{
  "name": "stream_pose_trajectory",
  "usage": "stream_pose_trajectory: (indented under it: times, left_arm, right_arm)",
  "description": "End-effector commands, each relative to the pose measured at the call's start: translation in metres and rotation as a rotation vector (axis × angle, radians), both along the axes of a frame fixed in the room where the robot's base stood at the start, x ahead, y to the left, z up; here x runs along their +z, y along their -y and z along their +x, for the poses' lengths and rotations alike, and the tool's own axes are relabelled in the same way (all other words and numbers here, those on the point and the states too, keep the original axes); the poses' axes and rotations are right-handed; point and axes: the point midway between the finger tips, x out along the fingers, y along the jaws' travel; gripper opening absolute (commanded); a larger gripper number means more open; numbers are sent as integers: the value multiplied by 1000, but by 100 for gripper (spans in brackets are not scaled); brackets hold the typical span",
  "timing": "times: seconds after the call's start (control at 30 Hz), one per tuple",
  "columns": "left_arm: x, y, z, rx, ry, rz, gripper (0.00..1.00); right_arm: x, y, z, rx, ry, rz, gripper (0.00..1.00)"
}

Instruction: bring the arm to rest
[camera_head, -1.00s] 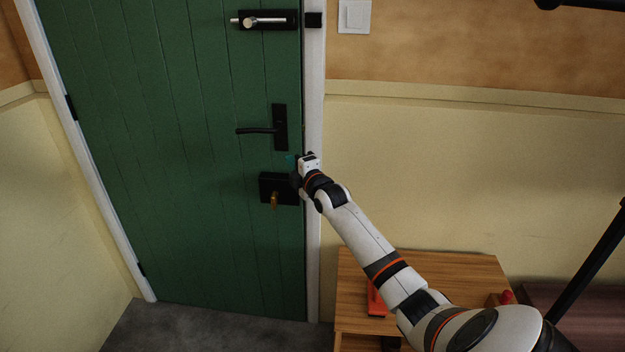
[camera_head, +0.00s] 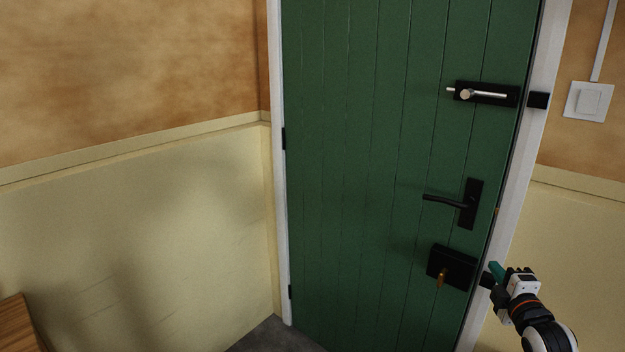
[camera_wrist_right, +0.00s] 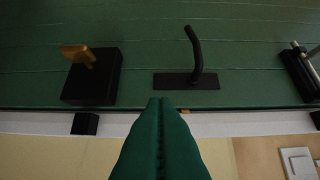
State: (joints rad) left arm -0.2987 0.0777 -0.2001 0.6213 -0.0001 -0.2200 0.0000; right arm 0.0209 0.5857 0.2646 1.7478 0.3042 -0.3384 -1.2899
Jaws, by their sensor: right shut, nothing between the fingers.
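My right gripper (camera_head: 494,273) is at the lower right in the head view, beside the right edge of a green door (camera_head: 370,170). Its teal fingers are shut together with nothing between them; they also fill the lower middle of the right wrist view (camera_wrist_right: 160,106). The fingers are just right of a black lock box (camera_head: 452,266) with a brass key or knob (camera_head: 441,280). I cannot tell whether they touch the door or frame. A black lever handle (camera_head: 467,204) sits above, level. My left gripper is not in view.
A black-and-silver latch (camera_head: 485,94) is high on the door. A white frame (camera_head: 518,170) and a light switch (camera_head: 589,101) are to the right. A wooden furniture corner (camera_head: 17,325) is at the lower left. A small brass part (camera_wrist_right: 185,111) shows at the door's edge.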

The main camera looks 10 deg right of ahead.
Motion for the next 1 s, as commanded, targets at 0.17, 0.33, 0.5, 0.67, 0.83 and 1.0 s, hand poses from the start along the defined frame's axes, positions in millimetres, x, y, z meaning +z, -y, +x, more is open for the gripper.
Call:
stream_pose_trajectory:
  times: [0.17,0.33,0.5,0.67,0.83,1.0]
  left_arm:
    - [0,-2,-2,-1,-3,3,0]
    - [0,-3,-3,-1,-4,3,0]
    - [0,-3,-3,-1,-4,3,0]
    - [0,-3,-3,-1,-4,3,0]
    - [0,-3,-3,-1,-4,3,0]
    - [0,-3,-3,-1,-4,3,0]
  right_arm:
    - [-57,-50,-19,23,-145,182,0]
    - [-136,-133,-77,-24,-396,509,0]
    - [-182,-201,-153,-170,-610,806,0]
    - [-197,-238,-207,-315,-726,982,0]
    - [-200,-265,-254,-459,-810,1119,0]
    - [-197,-286,-295,-607,-870,1231,0]
